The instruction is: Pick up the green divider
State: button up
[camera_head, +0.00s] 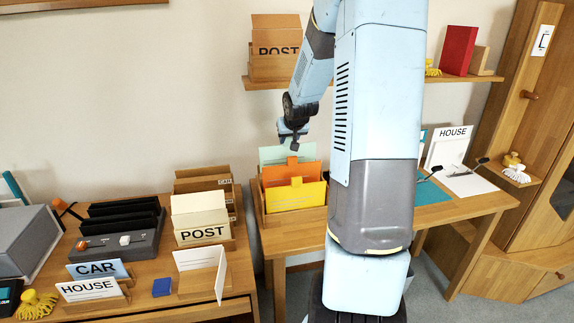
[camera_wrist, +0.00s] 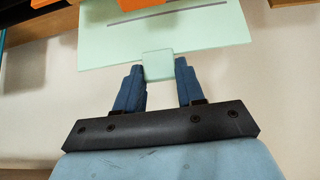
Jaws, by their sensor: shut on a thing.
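The pale green divider (camera_head: 272,154) stands upright at the back of a wooden box (camera_head: 312,224), behind an orange divider (camera_head: 276,176) and a yellow divider (camera_head: 292,197). My gripper (camera_head: 294,146) is at its top edge, pointing down. In the wrist view, the green divider's tab (camera_wrist: 157,64) sits between the two blue fingers of my gripper (camera_wrist: 160,76), which are shut on it. The green divider's lower part is hidden behind the orange one, so I cannot tell whether it is raised from the box.
A shelf (camera_head: 262,84) with a box marked POST is on the wall above. My own arm covers part of the right-hand table (camera_head: 440,221). A card holder marked POST (camera_head: 200,212) stands on the left table, near the wooden box.

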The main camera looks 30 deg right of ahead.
grip_shut()
jog(key=shift+r, duration=1.65)
notch_tip(320, 180, up, 8)
jog(key=shift+f, duration=0.15)
dwell(1.3)
dwell(0.4)
